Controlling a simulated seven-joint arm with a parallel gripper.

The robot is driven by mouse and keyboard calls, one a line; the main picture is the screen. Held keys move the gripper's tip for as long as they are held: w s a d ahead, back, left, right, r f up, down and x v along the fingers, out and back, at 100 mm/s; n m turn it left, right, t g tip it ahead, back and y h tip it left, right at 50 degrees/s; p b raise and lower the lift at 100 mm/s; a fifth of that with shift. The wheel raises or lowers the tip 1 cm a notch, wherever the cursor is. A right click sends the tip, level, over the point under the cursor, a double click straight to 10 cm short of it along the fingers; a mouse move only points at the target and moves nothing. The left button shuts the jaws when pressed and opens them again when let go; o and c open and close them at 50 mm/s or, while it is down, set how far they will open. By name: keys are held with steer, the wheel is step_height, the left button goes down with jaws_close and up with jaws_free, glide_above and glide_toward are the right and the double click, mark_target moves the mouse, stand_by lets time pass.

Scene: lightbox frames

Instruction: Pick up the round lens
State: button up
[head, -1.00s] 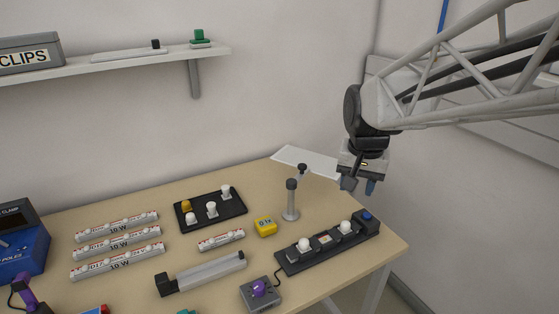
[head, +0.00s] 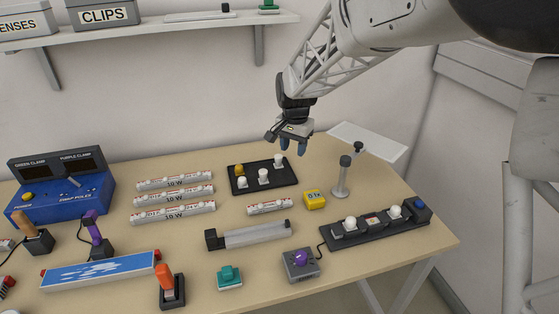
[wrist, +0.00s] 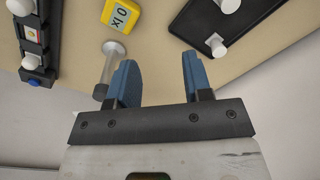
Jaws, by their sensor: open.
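I cannot make out a round lens for certain in either view. A box (head: 24,27) lettered "ENSES", its label cut by the picture's edge, sits on the shelf at the upper left; its inside is hidden.
A black strip with white bulbs (head: 372,229) lies at the right. White tubes (head: 174,196), a grey rail (head: 249,235) and a blue power box (head: 62,187) occupy the table.

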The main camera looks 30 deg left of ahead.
glide_above(242, 178)
step_height(242, 178, down, 9)
steer(key=shift+f, duration=0.2)
steer(key=shift+d+f, duration=0.1)
steer(key=shift+f, duration=1.2)
steer(key=shift+f, duration=0.15)
steer(key=shift+f, duration=2.45)
